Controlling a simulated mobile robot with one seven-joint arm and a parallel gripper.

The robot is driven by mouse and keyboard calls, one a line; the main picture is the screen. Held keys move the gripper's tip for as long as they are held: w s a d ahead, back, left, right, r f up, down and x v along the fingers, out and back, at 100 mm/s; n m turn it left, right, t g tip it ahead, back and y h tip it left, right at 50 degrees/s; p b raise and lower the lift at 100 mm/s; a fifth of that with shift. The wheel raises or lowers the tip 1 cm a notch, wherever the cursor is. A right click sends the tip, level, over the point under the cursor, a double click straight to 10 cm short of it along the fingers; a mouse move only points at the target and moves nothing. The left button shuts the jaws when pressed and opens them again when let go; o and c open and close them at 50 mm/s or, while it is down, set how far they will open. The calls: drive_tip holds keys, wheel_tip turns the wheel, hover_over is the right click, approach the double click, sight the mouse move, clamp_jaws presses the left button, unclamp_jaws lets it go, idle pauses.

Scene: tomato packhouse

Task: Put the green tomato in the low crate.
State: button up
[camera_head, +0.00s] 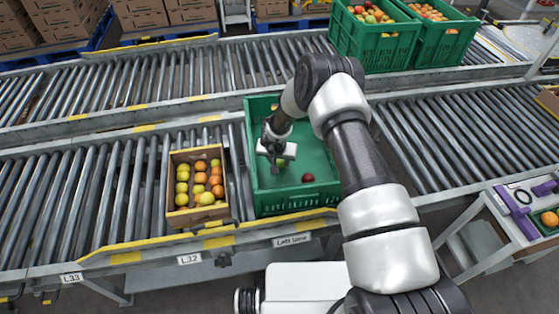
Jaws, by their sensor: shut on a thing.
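A low green crate (291,198) stands on the near roller conveyor. One dark red tomato (308,177) lies on its floor, toward the near side. My gripper (274,168) points down inside the crate's outline, left of the red tomato and apart from it. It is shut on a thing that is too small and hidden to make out. I cannot pick out a green tomato clearly. My arm covers the right part of the crate.
A cardboard box (199,215) of yellow, orange and red tomatoes stands just left of the low crate. Taller green crates (372,54) of produce stand on the far conveyor. A side table (505,212) with purple-edged trays is at right. The rollers at left (75,190) are clear.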

drive_tip(key=shift+f, duration=0.6)
idle(0.4)
drive_tip(key=o, duration=0.8)
drive_tip(key=shift+c, duration=1.3)
wheel_tip(320, 180, up, 7)
drive_tip(key=p, duration=0.6)
drive_tip(key=shift+r, duration=0.1)
